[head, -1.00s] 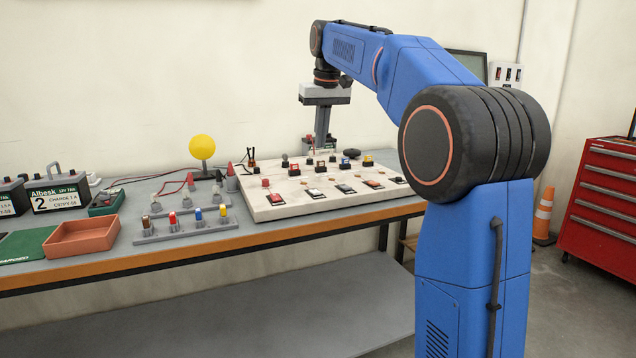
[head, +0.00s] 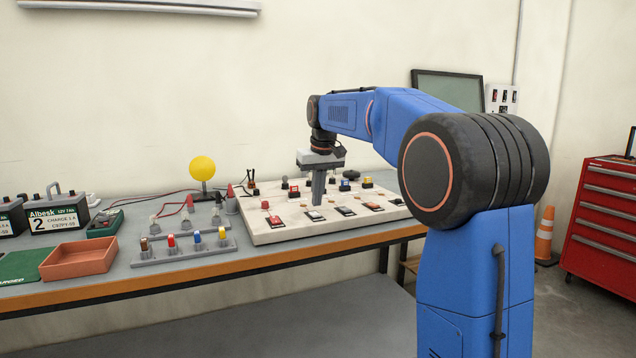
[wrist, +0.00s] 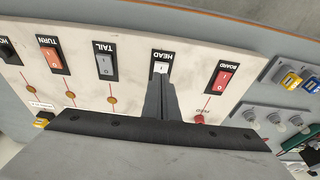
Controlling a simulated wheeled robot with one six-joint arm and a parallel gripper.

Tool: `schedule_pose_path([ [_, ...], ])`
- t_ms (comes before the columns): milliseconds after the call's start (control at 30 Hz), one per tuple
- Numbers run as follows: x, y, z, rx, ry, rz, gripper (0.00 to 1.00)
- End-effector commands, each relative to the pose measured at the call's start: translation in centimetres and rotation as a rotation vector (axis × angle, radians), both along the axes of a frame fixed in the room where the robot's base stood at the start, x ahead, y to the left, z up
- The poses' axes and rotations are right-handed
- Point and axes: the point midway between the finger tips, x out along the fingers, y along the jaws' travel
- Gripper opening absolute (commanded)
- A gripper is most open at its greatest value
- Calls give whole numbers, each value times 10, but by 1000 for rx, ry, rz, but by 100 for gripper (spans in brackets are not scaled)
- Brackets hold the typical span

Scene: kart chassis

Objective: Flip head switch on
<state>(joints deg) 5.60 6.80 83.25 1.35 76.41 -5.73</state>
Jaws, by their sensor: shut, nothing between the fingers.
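The head switch (wrist: 161,68) is a white rocker in a black plate labelled HEAD in the wrist view. In the head view, it (head: 313,215) is on the pale board (head: 262,237), second from the left in the front row. My gripper (wrist: 160,84) is shut and empty, its fingers pointing down at the head switch. In the head view my gripper (head: 317,203) is right over this switch. The fingertips overlap the rocker's edge in the wrist view; I cannot tell whether they touch it. The fingers hide part of the plate.
The red BOARD switch (wrist: 223,79) and grey TAIL switch (wrist: 104,64) flank the head switch closely. The orange TURN switch (wrist: 52,56) is farther left in the wrist view. Small posts (head: 265,205) stand on the board.

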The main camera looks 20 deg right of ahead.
Motion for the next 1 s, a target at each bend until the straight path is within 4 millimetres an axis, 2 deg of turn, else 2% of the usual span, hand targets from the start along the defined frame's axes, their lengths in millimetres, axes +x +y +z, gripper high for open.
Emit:
schedule_pose_path([
  [233,-3,0,-21,0,-1,0,0],
  [1000,-6,0,-30,0,0,0,0],
])
